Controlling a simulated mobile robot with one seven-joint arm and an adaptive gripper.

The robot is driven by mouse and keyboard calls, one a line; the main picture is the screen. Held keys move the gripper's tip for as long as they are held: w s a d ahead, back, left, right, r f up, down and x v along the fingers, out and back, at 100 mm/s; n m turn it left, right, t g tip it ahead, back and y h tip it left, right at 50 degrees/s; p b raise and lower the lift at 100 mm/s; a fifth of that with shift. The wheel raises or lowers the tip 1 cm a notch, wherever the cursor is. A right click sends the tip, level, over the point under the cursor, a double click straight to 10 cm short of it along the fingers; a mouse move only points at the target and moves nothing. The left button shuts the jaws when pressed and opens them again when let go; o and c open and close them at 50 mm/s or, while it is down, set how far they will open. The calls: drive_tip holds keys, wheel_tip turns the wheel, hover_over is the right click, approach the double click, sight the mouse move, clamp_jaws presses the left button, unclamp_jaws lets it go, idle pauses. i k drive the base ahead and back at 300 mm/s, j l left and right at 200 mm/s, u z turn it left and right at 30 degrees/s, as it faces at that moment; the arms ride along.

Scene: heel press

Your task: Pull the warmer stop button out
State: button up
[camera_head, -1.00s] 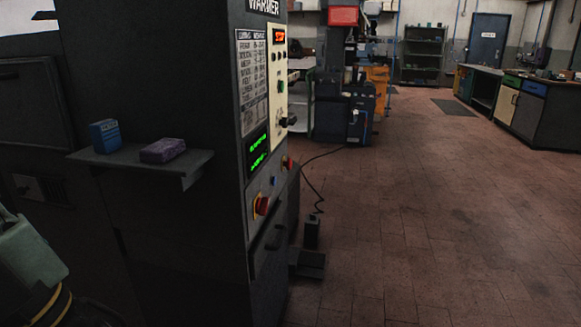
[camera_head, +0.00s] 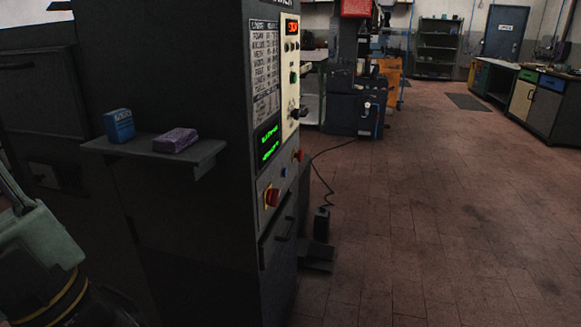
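The warmer (camera_head: 196,80) is a tall dark cabinet in the left half of the head view, its control face seen at a steep angle. A red mushroom button (camera_head: 272,196) on a yellow backing sits low on that face, above a drawer handle. It looks like the stop button; whether it is in or out I cannot tell. A smaller red control (camera_head: 298,155) sits further along the face. A grey-green part of my arm with yellow bands shows at the lower left. My gripper is not in view.
A shelf (camera_head: 200,158) with a blue box (camera_head: 119,125) and a purple block (camera_head: 175,140) juts from the warmer's near side. A pedal (camera_head: 316,256) and cable lie on the floor by the warmer. The tiled floor (camera_head: 420,220) to the right is clear.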

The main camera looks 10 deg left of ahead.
sight(299, 155)
drive_tip(key=i+j+z, duration=0.3)
drive_tip(key=i+j, duration=0.45)
drive_tip(key=i+l+z, duration=0.15)
drive_tip(key=i, duration=0.3)
drive_tip(key=i+l+z, duration=0.2)
drive_tip(key=i, duration=0.3)
drive_tip(key=i+l+u, duration=0.55)
drive_tip(key=l+u, duration=0.2)
